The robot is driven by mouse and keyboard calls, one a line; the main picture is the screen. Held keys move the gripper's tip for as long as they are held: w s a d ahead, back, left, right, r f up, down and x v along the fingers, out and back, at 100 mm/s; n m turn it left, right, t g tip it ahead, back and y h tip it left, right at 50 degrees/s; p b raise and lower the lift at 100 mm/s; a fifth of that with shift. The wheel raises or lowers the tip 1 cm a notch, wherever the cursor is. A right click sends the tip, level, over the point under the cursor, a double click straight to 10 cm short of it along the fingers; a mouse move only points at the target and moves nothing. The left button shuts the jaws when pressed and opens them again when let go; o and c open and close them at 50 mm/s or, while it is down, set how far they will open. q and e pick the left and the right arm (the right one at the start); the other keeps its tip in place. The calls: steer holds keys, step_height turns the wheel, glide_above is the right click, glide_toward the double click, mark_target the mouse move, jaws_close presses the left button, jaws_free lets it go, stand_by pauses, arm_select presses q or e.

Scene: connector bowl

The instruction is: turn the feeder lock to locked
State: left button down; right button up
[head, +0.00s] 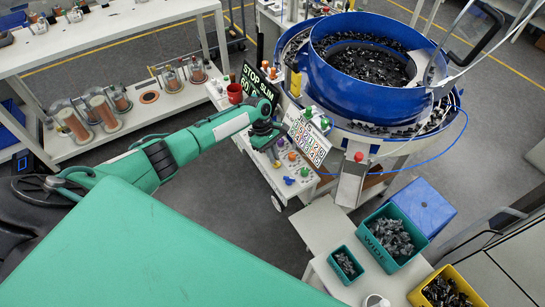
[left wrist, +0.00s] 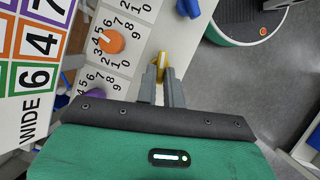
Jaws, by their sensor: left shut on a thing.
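In the left wrist view, a yellow knob (left wrist: 162,59) with a paler bar on it sits at the edge of the white control panel (left wrist: 130,55). It is the likely feeder lock, but I see no label for it. My left gripper (left wrist: 162,72) is shut on this yellow knob, its two grey fingers on either side. In the head view, my left gripper (head: 266,140) is over the white panel (head: 262,172), beside the blue bowl feeder (head: 375,85); its fingertips and the yellow knob are hard to make out there. My right gripper does not show.
An orange dial (left wrist: 111,41) and a blue knob (left wrist: 188,8) are near the fingers. In the head view, a number board (head: 309,137), a dark sign (head: 257,84) and a red mug (head: 234,93) are close by. Green bins (head: 377,256) of connectors stand lower right.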

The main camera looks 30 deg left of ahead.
arm_select(q)
steer(key=m, duration=0.1)
steer(key=m+g, duration=0.1)
steer(key=m, duration=0.1)
steer(key=shift+w+d+b, duration=0.15)
steer(key=shift+w+b, duration=0.1)
steer(key=shift+b, duration=0.15)
steer(key=m, duration=0.1)
steer(key=m+g+y+b, duration=0.1)
steer(key=m, duration=0.1)
steer(key=shift+w+d+m, duration=0.15)
steer(key=shift+m, duration=0.15)
steer(key=m+y, duration=0.1)
steer(key=m, duration=0.1)
steer(key=m+y, duration=0.1)
steer(key=m, duration=0.2)
steer(key=shift+w+d+g, duration=0.15)
steer(key=shift+d+g, duration=0.05)
steer(key=shift+g, duration=0.2)
steer(key=c, duration=1.5)
jaws_free()
steer(key=shift+r+b, duration=0.1)
steer(key=shift+b, duration=0.2)
